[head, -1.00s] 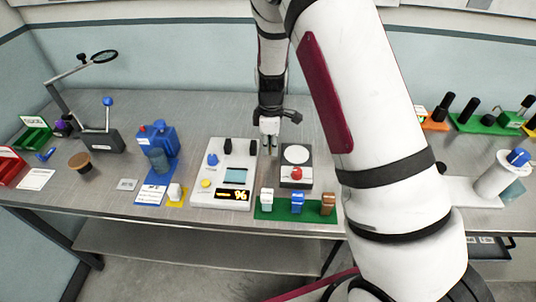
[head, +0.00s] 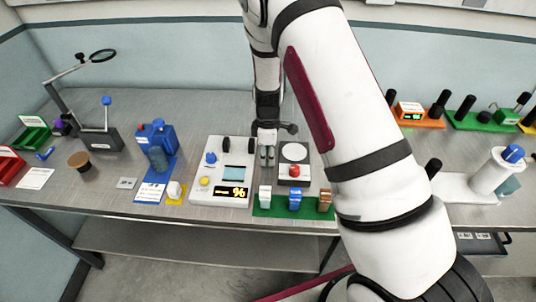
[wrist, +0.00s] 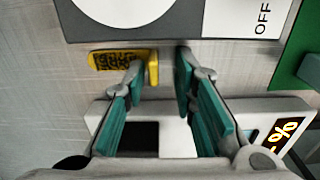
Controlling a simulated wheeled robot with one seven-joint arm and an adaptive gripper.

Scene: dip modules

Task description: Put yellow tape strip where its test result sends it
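The yellow tape strip (wrist: 105,61), with a dark printed pattern, lies on the table in the wrist view. Its right end shows as a plain yellow tab beside my left finger. I cannot make it out in the head view. My gripper (wrist: 160,68) is open and points down, with teal pads apart and nothing held. The left fingertip overlaps the strip; whether they touch is unclear. In the head view my gripper (head: 267,156) is between the white meter (head: 208,197) and the dark device with a round plate (head: 294,152). The meter's display (head: 232,192) shows a % sign.
A green rack (head: 265,210) with small blocks stands at the front. A blue machine (head: 157,145) is left of the meter. Red (head: 8,168) and green (head: 32,136) bins with signs stand at the far left. The dark device shows OFF in the wrist view.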

